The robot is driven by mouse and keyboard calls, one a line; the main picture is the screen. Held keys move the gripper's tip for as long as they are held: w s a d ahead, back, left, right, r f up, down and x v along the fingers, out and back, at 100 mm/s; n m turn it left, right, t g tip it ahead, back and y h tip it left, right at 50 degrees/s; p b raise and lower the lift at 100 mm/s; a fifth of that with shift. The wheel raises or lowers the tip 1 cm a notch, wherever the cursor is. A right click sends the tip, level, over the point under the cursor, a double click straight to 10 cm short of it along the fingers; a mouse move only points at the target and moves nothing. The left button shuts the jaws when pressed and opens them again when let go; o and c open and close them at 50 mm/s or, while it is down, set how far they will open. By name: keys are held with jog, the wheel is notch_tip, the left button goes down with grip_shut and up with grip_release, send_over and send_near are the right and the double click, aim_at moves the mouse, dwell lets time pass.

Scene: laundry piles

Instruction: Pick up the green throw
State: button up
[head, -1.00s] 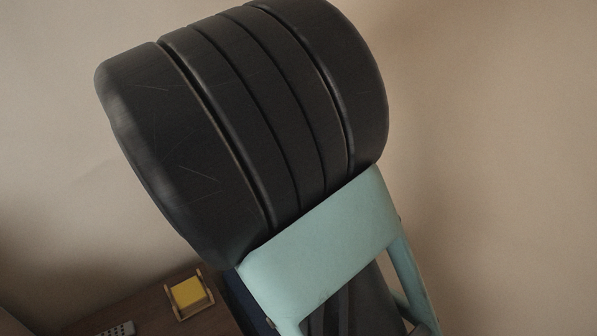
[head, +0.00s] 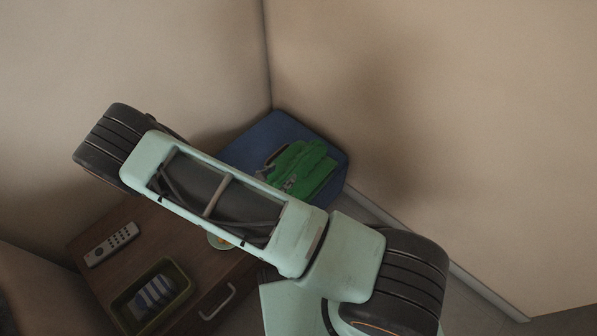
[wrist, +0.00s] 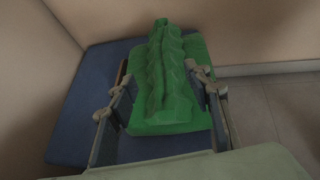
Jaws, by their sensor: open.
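The green throw (head: 302,168) lies in a rumpled, folded heap on a blue cushioned surface (head: 262,137) in the corner. My arm covers part of that surface in the head view. In the wrist view the green throw (wrist: 165,85) fills the middle, with a ridged fold on top of a flatter green layer. My gripper (wrist: 164,100) is open, with one finger to the left of the throw and one to the right. I cannot tell whether the fingers touch it.
A brown wooden cabinet (head: 135,222) stands in front of the blue surface. On it are a grey remote (head: 111,244) and a green-rimmed tray (head: 180,296) with striped contents. Walls (head: 430,100) close in the corner at left and right. Some floor (wrist: 275,115) shows at right.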

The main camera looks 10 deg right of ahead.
aim_at(299, 162)
jog(key=b+x, duration=0.1)
jog(key=x, duration=0.4)
jog(key=shift+w+d+f, duration=0.15)
jog(key=shift+d+f, duration=0.05)
jog(key=b+x, duration=0.2)
jog(key=x, duration=0.2)
jog(key=shift+d+f, duration=0.15)
jog(key=shift+f, duration=0.05)
jog(key=shift+w+d+f, duration=0.1)
jog(key=shift+w+d, duration=0.05)
jog(key=shift+d, duration=0.1)
jog(key=shift+c, duration=0.4)
grip_shut()
